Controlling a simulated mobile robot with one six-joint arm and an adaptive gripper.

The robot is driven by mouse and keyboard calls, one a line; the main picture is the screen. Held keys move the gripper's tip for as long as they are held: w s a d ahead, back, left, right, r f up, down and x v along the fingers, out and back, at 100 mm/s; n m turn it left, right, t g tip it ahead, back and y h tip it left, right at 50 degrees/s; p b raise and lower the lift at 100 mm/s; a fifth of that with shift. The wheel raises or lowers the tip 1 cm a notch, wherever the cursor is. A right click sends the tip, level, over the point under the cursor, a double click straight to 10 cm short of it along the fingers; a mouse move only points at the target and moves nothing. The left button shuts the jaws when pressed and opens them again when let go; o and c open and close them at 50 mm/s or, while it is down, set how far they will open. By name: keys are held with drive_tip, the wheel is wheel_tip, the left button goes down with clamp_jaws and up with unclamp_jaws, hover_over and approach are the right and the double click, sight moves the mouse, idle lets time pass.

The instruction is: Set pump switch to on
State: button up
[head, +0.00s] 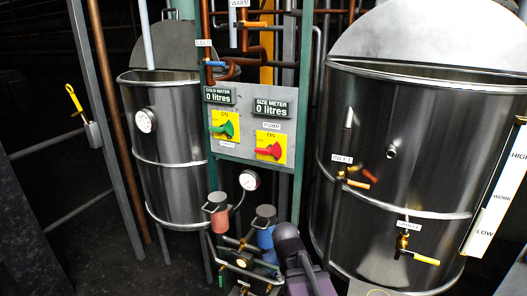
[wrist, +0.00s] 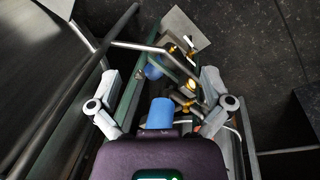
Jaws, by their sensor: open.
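The pump switch is a red handle (head: 270,151) on a yellow plate marked ON, under a label reading PUMP, in the head view. The handle lies roughly sideways, its narrow end to the left, not pointing up at ON. My gripper (wrist: 160,82) is open in the wrist view, with its two grey fingers spread wide and nothing gripped. A blue cylinder and brass fittings show between and beyond the fingers. The switch does not show in the wrist view. In the head view my purple arm is low, below the switch panel, and the fingers cannot be made out.
A green-handled switch (head: 223,129) sits left of the pump switch on the grey panel. Steel tanks stand left (head: 172,185) and right (head: 400,130). Pipework with red (head: 217,214) and blue (head: 265,237) cylinders lies below. A gauge (head: 249,180) hangs under the panel.

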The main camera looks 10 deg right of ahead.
drive_tip(key=w+d+r+n+t+h+p, duration=0.2)
drive_tip(key=w+r+n+t+h, duration=0.25)
drive_tip(key=w, duration=0.45)
drive_tip(key=n+t+h+p, duration=0.4)
drive_tip(key=n+t, duration=0.6)
drive_tip(key=n, duration=1.3)
approach(261, 152)
drive_tip(key=v, duration=0.3)
drive_tip(key=shift+w+d+r+y, duration=0.1)
drive_tip(key=shift+d+r+y, duration=0.05)
drive_tip(key=shift+d+y, duration=0.1)
drive_tip(key=shift+m, duration=0.25)
drive_tip(key=x, duration=1.4)
drive_tip(key=c, duration=0.8)
